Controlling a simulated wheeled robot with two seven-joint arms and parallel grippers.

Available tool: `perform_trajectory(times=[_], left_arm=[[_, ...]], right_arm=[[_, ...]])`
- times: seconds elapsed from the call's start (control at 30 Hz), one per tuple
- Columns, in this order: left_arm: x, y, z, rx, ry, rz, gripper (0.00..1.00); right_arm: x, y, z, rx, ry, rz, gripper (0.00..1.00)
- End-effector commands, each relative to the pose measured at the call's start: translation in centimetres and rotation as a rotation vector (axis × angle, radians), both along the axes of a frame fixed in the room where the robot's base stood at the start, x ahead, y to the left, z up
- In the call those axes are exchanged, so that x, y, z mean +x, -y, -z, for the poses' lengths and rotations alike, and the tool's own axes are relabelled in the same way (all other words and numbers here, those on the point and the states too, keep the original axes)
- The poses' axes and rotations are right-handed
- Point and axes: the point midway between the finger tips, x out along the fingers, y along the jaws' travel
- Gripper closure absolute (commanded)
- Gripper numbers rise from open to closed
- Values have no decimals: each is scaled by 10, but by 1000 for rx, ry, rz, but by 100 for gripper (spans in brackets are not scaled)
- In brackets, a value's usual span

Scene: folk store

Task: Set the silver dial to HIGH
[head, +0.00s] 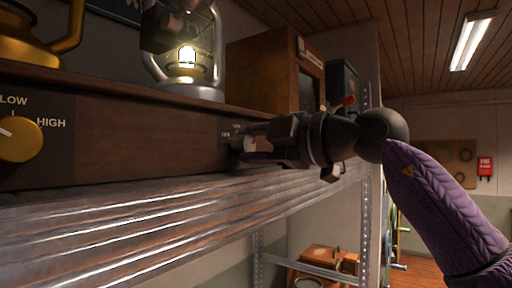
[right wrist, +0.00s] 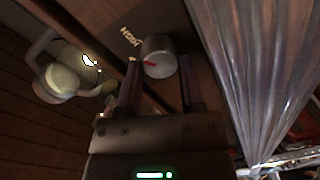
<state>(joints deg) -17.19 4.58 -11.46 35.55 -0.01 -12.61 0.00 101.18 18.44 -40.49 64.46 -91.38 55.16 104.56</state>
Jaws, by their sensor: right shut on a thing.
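The silver dial (right wrist: 159,57) sits on the dark wooden front panel. In the right wrist view it is between the two fingers of my right gripper (right wrist: 160,86), which is shut on it. A red pointer mark shows on the dial's face, and the HIGH label (right wrist: 130,37) is printed on the panel just beside it. In the head view the right gripper (head: 252,141) reaches the panel from the right and mostly hides the silver dial (head: 249,144) and its labels. My left gripper is not in view.
A gold dial (head: 20,139) with LOW and HIGH labels is at the panel's left. A lit silver lantern (head: 186,62) and a brown wooden box (head: 262,72) stand on the shelf above. A ribbed metal ledge (head: 140,215) runs below the panel.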

Motion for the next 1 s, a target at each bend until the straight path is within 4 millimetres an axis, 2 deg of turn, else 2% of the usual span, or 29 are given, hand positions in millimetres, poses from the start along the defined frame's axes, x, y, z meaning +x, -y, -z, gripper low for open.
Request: perform_trajectory(times=[0.67,0.7,0.83,0.87,1.0], left_arm=[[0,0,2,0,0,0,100],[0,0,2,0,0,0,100],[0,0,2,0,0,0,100],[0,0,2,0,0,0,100],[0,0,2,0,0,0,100]], right_arm=[[1,0,1,32,-48,1,100],[1,0,1,32,-48,1,48],[1,0,1,32,-47,0,20],[0,0,1,32,-47,0,17],[0,0,1,32,-47,0,17]])
